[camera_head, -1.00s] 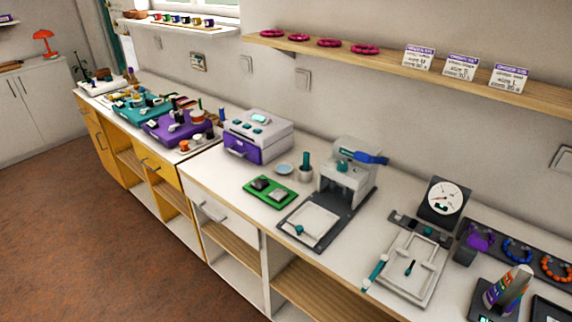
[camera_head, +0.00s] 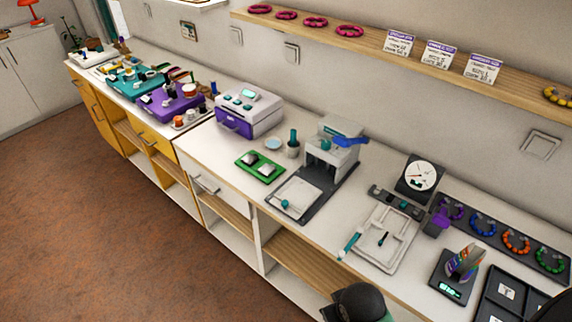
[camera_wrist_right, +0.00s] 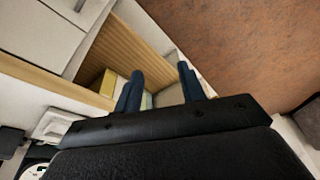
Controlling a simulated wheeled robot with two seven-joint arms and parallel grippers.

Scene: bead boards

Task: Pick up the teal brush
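No thing is plainly a brush at this size. In the head view, a teal-topped upright item (camera_head: 293,136) stands in a small pale cup behind the green mat. A slim teal stick (camera_head: 351,243) lies at the left edge of a white frame tray (camera_head: 372,255), and a small dark teal piece (camera_head: 383,238) lies inside it. I cannot tell which of these is the teal brush. My right gripper (camera_wrist_right: 160,84) shows in the right wrist view with its two dark blue fingers apart and nothing between them. Its fingers do not show in the head view. My left gripper is not in view.
A grey press (camera_head: 332,158) with a blue handle stands mid-counter. A purple-drawered machine (camera_head: 250,113) is left of it. A round dial (camera_head: 419,176), a scale (camera_head: 450,290) and a rack of bead rings (camera_head: 498,236) are at the right. Open shelves are below the counter.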

